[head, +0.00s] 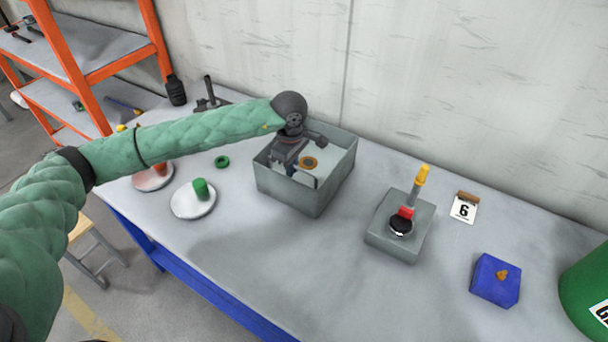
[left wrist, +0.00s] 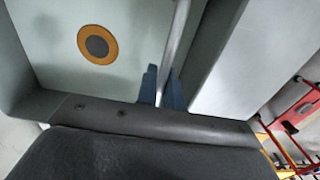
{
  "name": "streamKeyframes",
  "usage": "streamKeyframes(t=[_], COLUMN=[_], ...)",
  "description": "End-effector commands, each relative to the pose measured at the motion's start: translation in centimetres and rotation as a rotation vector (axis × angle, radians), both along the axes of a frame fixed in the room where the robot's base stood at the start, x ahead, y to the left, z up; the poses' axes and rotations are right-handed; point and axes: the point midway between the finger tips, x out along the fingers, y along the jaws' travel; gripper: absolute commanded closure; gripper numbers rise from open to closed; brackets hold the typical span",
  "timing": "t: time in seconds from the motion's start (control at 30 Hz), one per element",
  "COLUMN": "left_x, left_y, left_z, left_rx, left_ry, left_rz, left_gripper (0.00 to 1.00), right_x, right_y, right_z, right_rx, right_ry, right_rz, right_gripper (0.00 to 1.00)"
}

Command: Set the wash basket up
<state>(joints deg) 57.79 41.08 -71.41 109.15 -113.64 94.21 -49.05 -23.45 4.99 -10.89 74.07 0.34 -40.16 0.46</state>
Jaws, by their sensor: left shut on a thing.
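A grey open box (head: 333,179) stands at the middle of the table; I cannot tell if it is the wash basket. An orange ring (head: 309,162) with a dark centre lies on its floor, and it also shows in the left wrist view (left wrist: 97,44). My left gripper (head: 299,178) is down inside the box, left of its middle. In the left wrist view its dark blue fingers (left wrist: 162,88) are shut on a thin grey bar (left wrist: 178,38). The wrist hides part of the box's inside. My right gripper is not in view.
Left of the box are a green ring (head: 222,161), a white dish with a green cylinder (head: 200,187) and a reddish dish (head: 153,175).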

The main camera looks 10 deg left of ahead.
Motion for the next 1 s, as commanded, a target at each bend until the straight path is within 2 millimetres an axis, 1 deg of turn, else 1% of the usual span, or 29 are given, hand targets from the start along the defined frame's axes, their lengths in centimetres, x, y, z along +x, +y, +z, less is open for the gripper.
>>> streamKeyframes(t=[0.37, 0.7, 1.0], left_x=[0.0, 0.2, 0.2], left_y=[0.0, 0.0, 0.0], left_z=[0.1, 1.2, 2.1], left_rx=[0.000, -0.002, -0.004], left_ry=[-0.001, -0.005, -0.006], left_rz=[0.000, 0.001, 0.001], left_gripper=[1.00, 1.00, 1.00], right_x=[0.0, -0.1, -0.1], right_y=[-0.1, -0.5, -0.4], right_z=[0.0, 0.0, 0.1], right_rx=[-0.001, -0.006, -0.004], right_ry=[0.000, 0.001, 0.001], right_rz=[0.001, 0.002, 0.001], right_gripper=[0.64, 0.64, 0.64])
